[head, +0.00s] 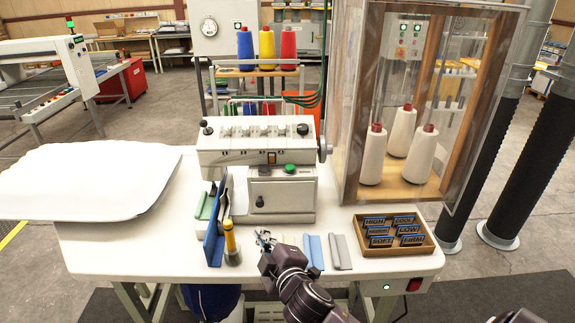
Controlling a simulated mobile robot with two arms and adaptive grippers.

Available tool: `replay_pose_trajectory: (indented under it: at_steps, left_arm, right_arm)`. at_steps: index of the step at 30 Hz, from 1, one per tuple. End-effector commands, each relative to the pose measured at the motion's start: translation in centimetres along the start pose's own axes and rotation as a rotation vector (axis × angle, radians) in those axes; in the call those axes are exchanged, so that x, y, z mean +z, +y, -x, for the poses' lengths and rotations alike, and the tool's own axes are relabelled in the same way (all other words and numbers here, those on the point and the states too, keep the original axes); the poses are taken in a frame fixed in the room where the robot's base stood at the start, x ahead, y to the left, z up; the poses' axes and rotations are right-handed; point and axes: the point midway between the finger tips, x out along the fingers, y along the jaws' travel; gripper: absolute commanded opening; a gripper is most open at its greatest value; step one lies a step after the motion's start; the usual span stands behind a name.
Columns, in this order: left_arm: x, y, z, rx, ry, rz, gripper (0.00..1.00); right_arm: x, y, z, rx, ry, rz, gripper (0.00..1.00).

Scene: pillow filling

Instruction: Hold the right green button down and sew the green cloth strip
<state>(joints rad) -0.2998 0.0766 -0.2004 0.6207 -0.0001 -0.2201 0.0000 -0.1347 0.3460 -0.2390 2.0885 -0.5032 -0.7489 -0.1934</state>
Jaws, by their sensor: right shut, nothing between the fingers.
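The white sewing machine (255,150) stands at the back middle of the table. A green button (290,169) sits on its front ledge. Another small green button or light (386,287) is on the table's front edge beside a red switch. A green cloth strip (206,205) lies left of the machine, partly hidden by an upright blue piece (215,225). My right gripper (265,239) is shut and empty over the front of the table, just right of a yellow-topped tool (230,240). It is apart from the machine and the buttons. My left gripper is not in view.
Blue-grey (315,252) and grey (340,252) strips lie right of my gripper. A wooden tray (394,236) of labelled tags stands farther right. A clear cabinet (350,110) holds white thread cones. A white pillow (90,178) covers the left.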

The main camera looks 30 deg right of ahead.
Motion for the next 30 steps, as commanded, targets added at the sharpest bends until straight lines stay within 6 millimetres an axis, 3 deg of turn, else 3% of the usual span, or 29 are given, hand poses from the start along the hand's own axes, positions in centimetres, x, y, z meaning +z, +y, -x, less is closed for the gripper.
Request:
replay_pose_trajectory:
  at_steps: [3, 9, 13, 18, 21, 24, 26, 30]
  left_arm:
    - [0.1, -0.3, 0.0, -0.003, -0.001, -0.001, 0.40]
    - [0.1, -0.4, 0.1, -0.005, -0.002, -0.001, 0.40]
    - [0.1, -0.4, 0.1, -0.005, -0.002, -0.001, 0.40]
    - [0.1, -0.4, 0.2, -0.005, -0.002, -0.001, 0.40]
    - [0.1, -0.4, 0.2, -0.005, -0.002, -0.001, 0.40]
    - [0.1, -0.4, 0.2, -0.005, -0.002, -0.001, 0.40]
    - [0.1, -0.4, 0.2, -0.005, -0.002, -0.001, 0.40]
    - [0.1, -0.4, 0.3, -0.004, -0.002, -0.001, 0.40]
  right_arm:
    - [-4.1, 4.2, -1.6, 0.119, 0.133, 0.154, 0.00]
    - [-12.1, 10.1, -2.5, 0.331, 0.372, 0.483, 0.00]
    - [-17.8, 12.8, -2.0, 0.481, 0.544, 0.778, 0.00]
    - [-22.9, 13.7, -1.4, 0.634, 0.739, 1.227, 0.00]
    - [-24.0, 13.5, -1.7, 0.683, 0.827, 1.504, 0.00]
    - [-23.4, 13.4, -2.8, 0.691, 0.893, 1.790, 0.00]
    - [-22.2, 13.6, -3.7, 0.672, 0.920, 1.962, 0.00]
    - [-17.6, 15.7, -6.3, 0.551, 0.950, 2.350, 0.00]
